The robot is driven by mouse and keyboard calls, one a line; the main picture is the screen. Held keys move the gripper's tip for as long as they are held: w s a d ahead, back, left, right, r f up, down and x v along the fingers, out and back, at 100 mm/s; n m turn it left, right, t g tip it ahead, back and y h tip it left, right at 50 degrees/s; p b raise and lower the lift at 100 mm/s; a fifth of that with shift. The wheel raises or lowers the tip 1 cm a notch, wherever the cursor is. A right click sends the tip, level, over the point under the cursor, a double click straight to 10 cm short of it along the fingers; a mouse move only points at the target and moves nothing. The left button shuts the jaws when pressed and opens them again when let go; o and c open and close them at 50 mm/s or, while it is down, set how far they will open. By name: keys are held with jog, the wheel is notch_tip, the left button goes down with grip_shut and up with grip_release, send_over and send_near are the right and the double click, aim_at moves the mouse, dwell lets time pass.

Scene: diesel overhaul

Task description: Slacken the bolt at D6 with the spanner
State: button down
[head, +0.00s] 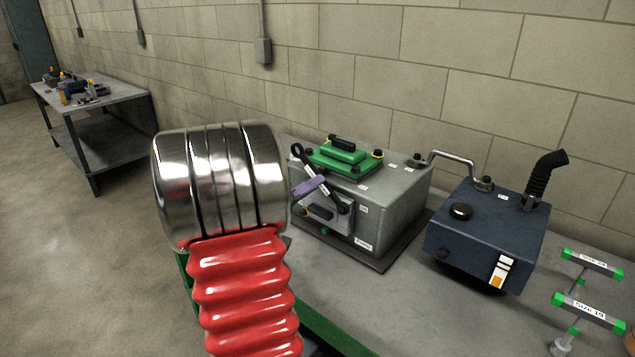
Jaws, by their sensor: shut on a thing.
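The grey engine block (392,207) stands on the bench with a green cover on top and a grey side plate (322,216) on its front face. A dark spanner (331,196) slants across that face, its upper ring end standing free by the green cover. Its lower end lies over the upper right corner of the side plate; whether it is seated on a bolt cannot be told. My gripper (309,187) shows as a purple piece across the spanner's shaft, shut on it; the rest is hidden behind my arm. The label D6 cannot be read, so its bolt cannot be singled out.
A dark blue tank (480,235) with a black elbow pipe stands right of the block, joined by a metal pipe (455,160). Two green-ended T-handle tools (590,310) stand at right. Another bench (110,100) stands far left. A block wall runs behind.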

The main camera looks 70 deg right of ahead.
jog(key=shift+w, duration=0.1)
jog(key=shift+f, duration=0.15)
jog(key=n, duration=0.1)
jog(key=f+n, duration=0.1)
jog(key=w+f+n, duration=0.1)
jog(key=shift+d+f+n, duration=0.2)
jog(key=shift+d+n, duration=0.1)
jog(key=shift+n, duration=0.1)
jog(key=shift+w+a, duration=0.1)
jog(key=shift+v, duration=0.75)
jog(key=shift+r, duration=0.1)
jog(key=shift+s+a+r+m, duration=0.15)
jog(key=shift+s+r+m, duration=0.1)
jog(key=shift+r+m, duration=0.5)
jog(key=shift+s+a+r+m, duration=0.1)
jog(key=shift+s+r+m, duration=0.3)
jog(key=shift+m, duration=0.65)
